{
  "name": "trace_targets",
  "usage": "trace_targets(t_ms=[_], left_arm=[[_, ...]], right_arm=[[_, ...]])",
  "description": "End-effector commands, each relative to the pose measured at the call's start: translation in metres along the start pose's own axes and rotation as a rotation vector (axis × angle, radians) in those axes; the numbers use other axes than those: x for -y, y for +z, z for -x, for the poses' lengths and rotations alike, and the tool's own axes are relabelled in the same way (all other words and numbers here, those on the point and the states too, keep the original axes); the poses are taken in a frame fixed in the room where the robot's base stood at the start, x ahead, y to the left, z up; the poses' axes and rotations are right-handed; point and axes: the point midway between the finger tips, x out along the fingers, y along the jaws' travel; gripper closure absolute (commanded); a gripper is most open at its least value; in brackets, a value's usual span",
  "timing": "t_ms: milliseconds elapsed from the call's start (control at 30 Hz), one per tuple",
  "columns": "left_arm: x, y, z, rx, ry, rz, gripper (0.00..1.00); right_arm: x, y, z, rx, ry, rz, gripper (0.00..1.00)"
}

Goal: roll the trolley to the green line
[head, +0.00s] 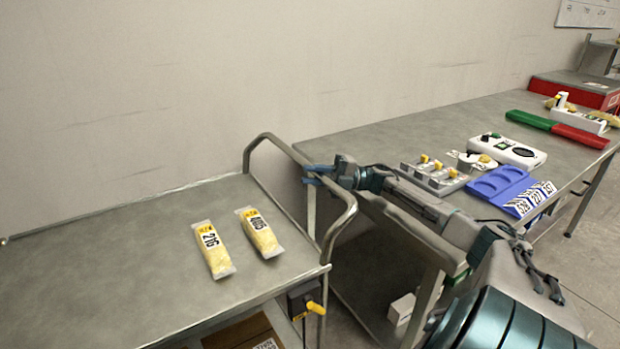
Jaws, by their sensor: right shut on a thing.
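The trolley (110,265) fills the lower left, with a flat grey top and a raised tubular handle (345,222) at its right end. My right gripper (314,174) is shut on the handle's upper bar; its arm comes in from the lower right. Two clear packs with yellow labels, 216 (213,250) and 405 (260,233), lie flat on the trolley top. A dark box with a yellow lever (315,308) is at the trolley's near right corner. I see no green line on the visible floor. My left gripper is out of view.
A long grey bench (420,125) stands right of the trolley. It carries a green and red bar (530,120), a blue tray (495,184), a white device (508,150) and a grey holder (433,177). A wall runs behind the trolley. Bare floor shows at the far right.

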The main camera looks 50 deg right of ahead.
Motion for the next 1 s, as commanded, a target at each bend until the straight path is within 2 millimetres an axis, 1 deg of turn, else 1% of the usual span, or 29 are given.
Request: trace_targets(t_ms=[200, 233, 300, 333, 567, 667, 800, 900, 1000], left_arm=[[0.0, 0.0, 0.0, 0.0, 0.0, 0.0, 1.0], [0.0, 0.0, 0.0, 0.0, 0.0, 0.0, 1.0], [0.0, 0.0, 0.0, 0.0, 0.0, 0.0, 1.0], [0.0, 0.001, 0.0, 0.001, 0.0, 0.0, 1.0], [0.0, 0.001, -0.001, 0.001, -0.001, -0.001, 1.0], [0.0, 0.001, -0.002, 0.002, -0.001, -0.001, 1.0], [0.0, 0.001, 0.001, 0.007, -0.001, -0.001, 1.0], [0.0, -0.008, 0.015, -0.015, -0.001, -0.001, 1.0], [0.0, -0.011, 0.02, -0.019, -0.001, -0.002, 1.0]], right_arm=[[0.001, -0.001, 0.0, -0.003, -0.001, 0.0, 1.0], [0.001, -0.001, 0.0, -0.003, -0.001, 0.0, 0.73], [0.001, -0.001, 0.0, -0.002, -0.001, -0.001, 0.6], [0.001, -0.001, 0.0, -0.002, -0.001, 0.0, 0.56], [0.0, 0.0, 0.0, -0.001, 0.0, 0.0, 0.56], [0.001, 0.0, 0.004, 0.0, -0.002, -0.001, 0.56], [0.002, 0.0, 0.022, 0.001, -0.005, -0.001, 0.56], [0.003, 0.0, 0.04, 0.001, -0.005, -0.002, 0.56], [0.002, 0.0, 0.056, 0.001, -0.005, -0.002, 0.56]])
